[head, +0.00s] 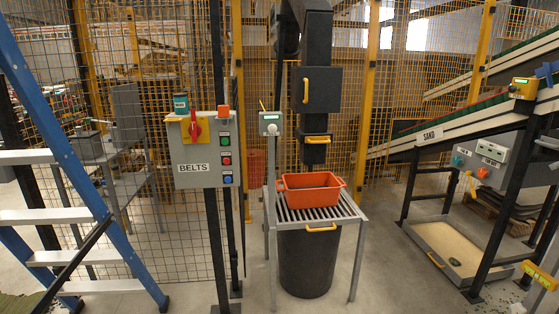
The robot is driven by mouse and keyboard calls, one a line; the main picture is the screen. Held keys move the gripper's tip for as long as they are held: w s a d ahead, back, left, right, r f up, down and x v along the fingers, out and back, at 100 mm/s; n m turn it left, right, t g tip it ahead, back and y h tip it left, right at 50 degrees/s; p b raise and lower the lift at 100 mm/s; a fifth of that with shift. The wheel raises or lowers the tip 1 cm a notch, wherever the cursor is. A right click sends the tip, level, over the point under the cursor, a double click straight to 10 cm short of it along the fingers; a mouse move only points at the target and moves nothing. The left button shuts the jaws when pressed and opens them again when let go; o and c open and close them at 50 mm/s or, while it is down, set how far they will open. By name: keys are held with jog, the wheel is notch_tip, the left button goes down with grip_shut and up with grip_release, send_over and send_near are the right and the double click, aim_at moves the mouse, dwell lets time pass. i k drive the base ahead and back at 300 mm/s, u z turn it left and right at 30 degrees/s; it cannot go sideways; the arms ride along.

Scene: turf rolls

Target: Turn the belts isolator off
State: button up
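The belts isolator is a red rotary handle (194,126) on a yellow plate, at the upper left of a grey panel (187,154) marked BELTS. The handle's long part looks about upright; I cannot read any position marks. The panel stands on dark posts left of centre. Down its right side are a green button (225,141), a red button (227,160) and a blue button (228,179). An orange lamp-like piece (223,111) sits on top. My gripper is not in view.
A blue stepladder (61,142) stands at the left. Right of the panel, an orange bin (311,188) rests on a grate over a black drum (306,265), below a dark chute (317,90). Conveyors and a sand tray (447,242) are at right. Floor before the panel looks clear.

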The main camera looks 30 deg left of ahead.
aim_at(194, 130)
jog(key=u, duration=0.95)
jog(key=i, duration=1.25)
jog(key=u, duration=0.85)
jog(key=i, duration=0.3)
